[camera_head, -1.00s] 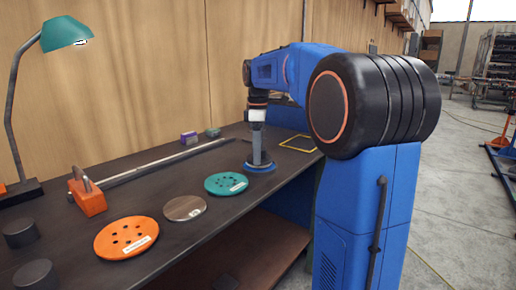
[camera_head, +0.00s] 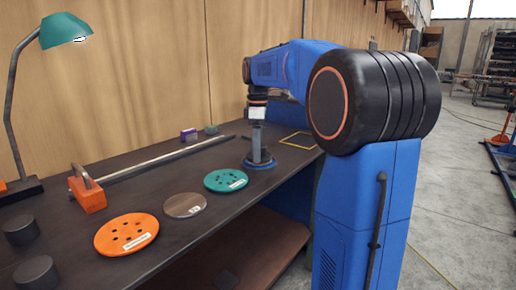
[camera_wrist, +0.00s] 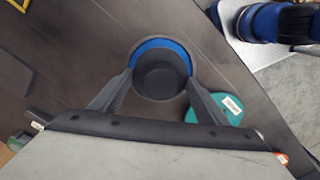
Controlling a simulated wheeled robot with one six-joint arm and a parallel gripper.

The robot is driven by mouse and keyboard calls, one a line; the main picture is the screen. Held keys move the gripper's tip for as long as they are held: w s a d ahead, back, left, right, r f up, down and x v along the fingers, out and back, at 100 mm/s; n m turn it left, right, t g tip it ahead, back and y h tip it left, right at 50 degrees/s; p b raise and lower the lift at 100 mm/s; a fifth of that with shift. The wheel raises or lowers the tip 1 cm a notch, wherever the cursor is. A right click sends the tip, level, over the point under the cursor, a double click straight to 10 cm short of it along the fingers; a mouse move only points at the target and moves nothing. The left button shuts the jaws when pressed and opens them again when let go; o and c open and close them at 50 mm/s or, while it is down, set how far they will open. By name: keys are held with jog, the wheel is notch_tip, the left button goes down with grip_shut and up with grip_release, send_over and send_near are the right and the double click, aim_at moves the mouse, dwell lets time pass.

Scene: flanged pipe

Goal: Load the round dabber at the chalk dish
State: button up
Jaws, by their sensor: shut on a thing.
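My gripper (camera_head: 258,146) points down over the bench and is shut on a dark round tool, which I take to be the round dabber (camera_wrist: 158,74). In the wrist view its dark round top sits between the two fingers. A blue disc (camera_head: 260,165) shows below it and appears as a blue rim in the wrist view (camera_wrist: 160,46); I cannot tell whether it is part of the tool. It looks at or very near the bench top. A grey-brown round plate (camera_head: 185,206), possibly the chalk dish, lies farther left; its label is unreadable.
A teal holed disc (camera_head: 225,180) lies just left of my gripper, and an orange holed disc (camera_head: 126,235) farther left. A long metal bar (camera_head: 165,157) and an orange block (camera_head: 88,194) lie behind. A yellow outline (camera_head: 298,140) marks the bench to the right.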

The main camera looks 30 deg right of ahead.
jog(key=shift+f, duration=0.5)
dwell(1.3)
jog(key=shift+r, duration=0.1)
jog(key=shift+r, duration=3.45)
